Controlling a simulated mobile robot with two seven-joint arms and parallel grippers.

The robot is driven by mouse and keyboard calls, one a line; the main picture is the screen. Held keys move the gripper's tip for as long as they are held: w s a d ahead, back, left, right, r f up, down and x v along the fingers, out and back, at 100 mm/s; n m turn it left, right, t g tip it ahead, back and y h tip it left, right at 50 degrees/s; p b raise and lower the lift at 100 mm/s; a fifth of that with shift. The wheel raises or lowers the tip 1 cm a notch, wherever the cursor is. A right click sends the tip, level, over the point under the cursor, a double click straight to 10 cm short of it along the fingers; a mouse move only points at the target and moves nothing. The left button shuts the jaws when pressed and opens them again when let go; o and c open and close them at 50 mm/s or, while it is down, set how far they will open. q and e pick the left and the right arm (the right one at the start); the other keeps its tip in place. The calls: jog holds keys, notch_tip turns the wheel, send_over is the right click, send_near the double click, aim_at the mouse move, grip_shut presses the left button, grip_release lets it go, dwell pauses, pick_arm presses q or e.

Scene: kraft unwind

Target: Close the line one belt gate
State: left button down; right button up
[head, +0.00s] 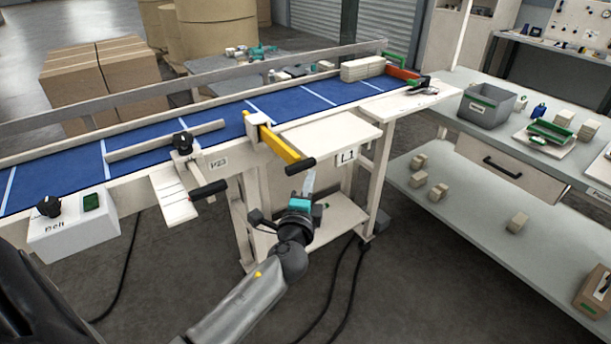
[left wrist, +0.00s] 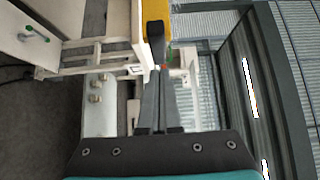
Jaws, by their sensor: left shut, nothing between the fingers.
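The line one belt gate is a yellow bar (head: 280,143) on a white post block (head: 258,125) at the belt's near edge, beside an "L1" label. The bar slants out to the near right, off the blue belt, and ends in a black handle (head: 300,165). My left gripper (head: 309,180) is shut and empty, just below the handle in the head view. In the left wrist view the closed fingers (left wrist: 157,72) point at the black handle (left wrist: 155,28), with the yellow bar (left wrist: 138,20) beside it. Whether they touch the handle is unclear. My right gripper is not in view.
A white side plate (head: 330,134) lies right of the gate. A workbench with a grey bin (head: 487,106) stands at right.

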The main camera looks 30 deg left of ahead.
aim_at(293, 173)
pick_arm(q)
jog(key=shift+w+a, duration=0.35)
jog(key=shift+a, duration=0.45)
jog(key=a, duration=0.1)
jog(key=w+a, duration=0.1)
jog(key=a, duration=0.2)
jog(key=shift+w+a+b, duration=0.15)
jog(key=shift+w+b, duration=0.2)
